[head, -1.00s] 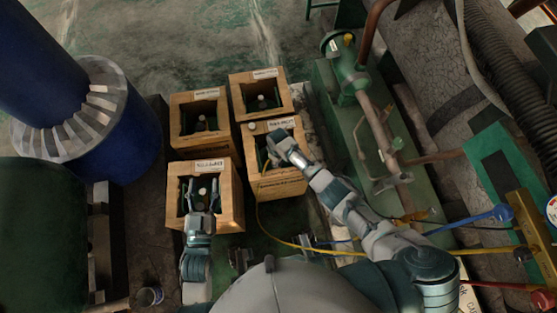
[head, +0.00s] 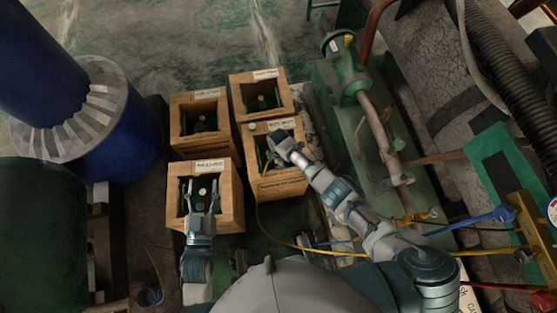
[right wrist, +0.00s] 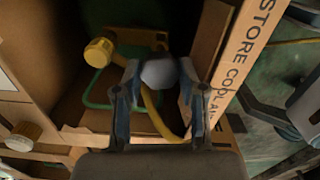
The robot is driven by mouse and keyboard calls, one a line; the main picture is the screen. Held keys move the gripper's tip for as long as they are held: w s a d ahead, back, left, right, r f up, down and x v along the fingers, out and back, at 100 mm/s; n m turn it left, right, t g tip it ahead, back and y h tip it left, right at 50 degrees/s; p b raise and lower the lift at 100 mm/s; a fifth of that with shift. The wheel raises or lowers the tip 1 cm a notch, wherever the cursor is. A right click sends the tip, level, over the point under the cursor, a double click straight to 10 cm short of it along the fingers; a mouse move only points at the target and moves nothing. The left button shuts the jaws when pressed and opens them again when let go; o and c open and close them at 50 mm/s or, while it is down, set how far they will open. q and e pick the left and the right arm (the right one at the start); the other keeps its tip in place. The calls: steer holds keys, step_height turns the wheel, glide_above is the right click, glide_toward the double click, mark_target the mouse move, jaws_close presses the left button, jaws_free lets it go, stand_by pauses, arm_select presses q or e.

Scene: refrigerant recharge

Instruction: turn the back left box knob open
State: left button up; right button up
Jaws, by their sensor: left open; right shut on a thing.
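The back left box (head: 174,110) is a brown open-topped carton. A small pale knob (head: 200,126) shows inside it, with no gripper near. My left gripper (head: 202,187) is over the front left box (head: 231,215), its two fingers apart on either side of a bottle top. My right gripper (head: 271,151) reaches into the front right box (head: 288,184). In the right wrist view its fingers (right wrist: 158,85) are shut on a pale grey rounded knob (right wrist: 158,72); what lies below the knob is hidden.
The back right box (head: 282,94) stands beside the back left one. A yellow hose (head: 270,232) runs into the front right box. A blue cylinder (head: 110,150) stands left and green pipework (head: 345,120) right. A brass cap (right wrist: 98,52) shows in the right wrist view.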

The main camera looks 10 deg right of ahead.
steer(key=shift+w+a+r+n, duration=0.1)
steer(key=shift+w+r+n, duration=0.1)
steer(key=shift+n, duration=0.35)
steer(key=shift+w+r+n, duration=0.1)
steer(key=shift+w+n, duration=0.05)
steer(key=shift+n, duration=0.4)
steer(key=o, duration=1.1)
steer(key=shift+o, duration=0.2)
steer(key=shift+s+f, duration=0.15)
steer(key=shift+r, duration=3.95)
